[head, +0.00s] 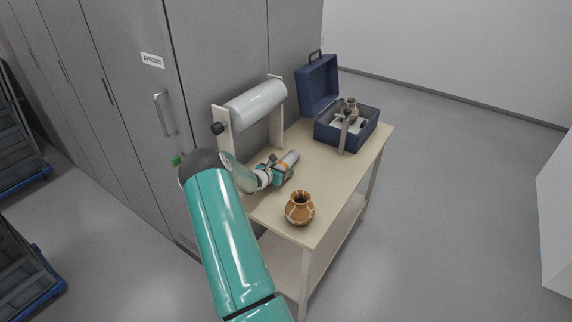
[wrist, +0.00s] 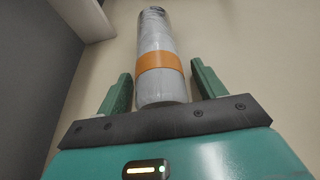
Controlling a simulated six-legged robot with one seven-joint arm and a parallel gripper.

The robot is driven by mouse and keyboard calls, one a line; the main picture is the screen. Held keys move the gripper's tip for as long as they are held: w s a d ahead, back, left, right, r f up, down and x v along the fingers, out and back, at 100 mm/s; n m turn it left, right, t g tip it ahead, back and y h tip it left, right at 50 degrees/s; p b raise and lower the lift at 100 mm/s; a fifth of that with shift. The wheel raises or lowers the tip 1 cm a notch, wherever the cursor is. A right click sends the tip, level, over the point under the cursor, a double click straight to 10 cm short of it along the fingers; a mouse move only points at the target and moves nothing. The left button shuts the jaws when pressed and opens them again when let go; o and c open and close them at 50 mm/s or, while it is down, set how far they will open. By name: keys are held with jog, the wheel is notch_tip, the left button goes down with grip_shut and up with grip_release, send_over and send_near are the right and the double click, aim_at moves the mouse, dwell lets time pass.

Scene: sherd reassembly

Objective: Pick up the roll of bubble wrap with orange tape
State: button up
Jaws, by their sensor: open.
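The roll of bubble wrap (head: 291,158) is a small grey-white cylinder with an orange tape band, lying on the table (head: 335,180). In the wrist view the roll (wrist: 157,40) runs away from me, with its orange tape (wrist: 158,62) near the fingers. My gripper (head: 283,173) is at the near end of the roll. In the wrist view my gripper (wrist: 160,78) is open, with one green finger on each side of the roll. A gap shows on both sides. My arm and gripper hide part of the roll in the head view.
A large wrap roll on a stand (head: 257,104) is close behind my gripper. A brown mended pot (head: 299,209) stands at the near table corner. Grey cabinets (head: 215,50) border the left.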

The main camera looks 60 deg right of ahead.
jog(key=c, duration=1.1)
jog(key=shift+o, duration=0.2)
